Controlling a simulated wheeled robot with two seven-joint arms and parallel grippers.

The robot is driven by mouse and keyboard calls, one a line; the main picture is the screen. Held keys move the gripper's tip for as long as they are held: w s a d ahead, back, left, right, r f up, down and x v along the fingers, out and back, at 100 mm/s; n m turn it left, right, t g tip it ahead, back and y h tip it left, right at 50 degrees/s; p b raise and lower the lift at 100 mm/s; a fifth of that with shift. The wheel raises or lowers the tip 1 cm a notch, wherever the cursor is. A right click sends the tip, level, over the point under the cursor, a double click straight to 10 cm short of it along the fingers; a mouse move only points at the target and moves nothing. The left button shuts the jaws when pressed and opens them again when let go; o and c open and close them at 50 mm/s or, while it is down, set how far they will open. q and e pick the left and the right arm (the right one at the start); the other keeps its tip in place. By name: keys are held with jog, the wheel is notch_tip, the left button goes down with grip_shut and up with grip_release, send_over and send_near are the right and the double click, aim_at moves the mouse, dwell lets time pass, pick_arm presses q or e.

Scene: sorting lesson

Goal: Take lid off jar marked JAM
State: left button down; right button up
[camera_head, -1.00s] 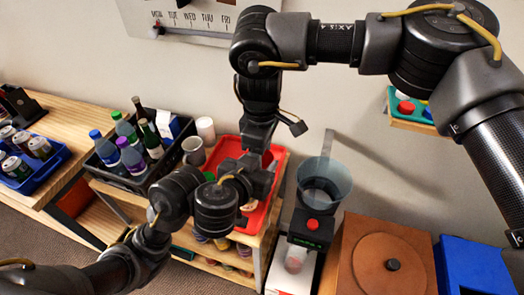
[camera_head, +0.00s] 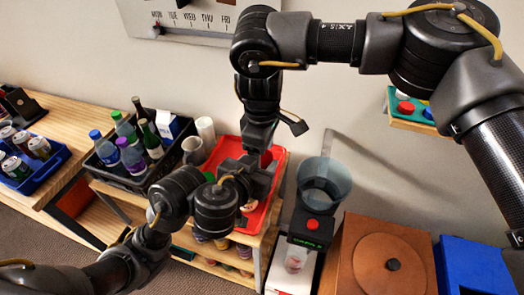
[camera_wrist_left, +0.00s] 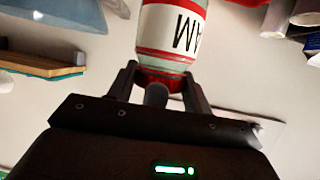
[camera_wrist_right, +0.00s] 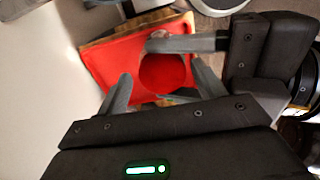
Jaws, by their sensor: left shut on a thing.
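The jar marked JAM (camera_wrist_left: 165,28) shows in the left wrist view with red-edged white label, its letters upside down. My left gripper (camera_wrist_left: 160,85) is shut on the jar, its fingers at the jar's red end. In the right wrist view a round red lid (camera_wrist_right: 165,72) faces the camera beside my left gripper's fingers. My right gripper (camera_wrist_right: 160,85) is open, with the lid between or just beyond its fingertips; I cannot tell if they touch. In the head view my left gripper (camera_head: 255,175) is below my right gripper (camera_head: 262,142); the jar is mostly hidden there.
A red tray (camera_head: 268,213) lies under the grippers on a wooden stand. A black crate of bottles (camera_head: 112,175) and pale cups (camera_head: 193,150) stand to the left. A black machine with a clear hopper (camera_head: 325,185), a brown box (camera_head: 355,262) and a blue box (camera_head: 470,265) stand to the right.

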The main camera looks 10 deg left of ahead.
jog(key=shift+s, duration=0.1)
jog(key=shift+a+r, duration=0.15)
jog(key=shift+r, duration=2.1)
jog(key=shift+c, duration=0.7)
jog(key=shift+r+m, duration=0.3)
jog(key=shift+c, duration=0.6)
jog(key=shift+r+m, duration=0.95)
jog(key=shift+m, duration=0.15)
jog(key=shift+r+m, duration=0.45)
jog(key=shift+m, duration=0.25)
jog(key=shift+f, duration=4)
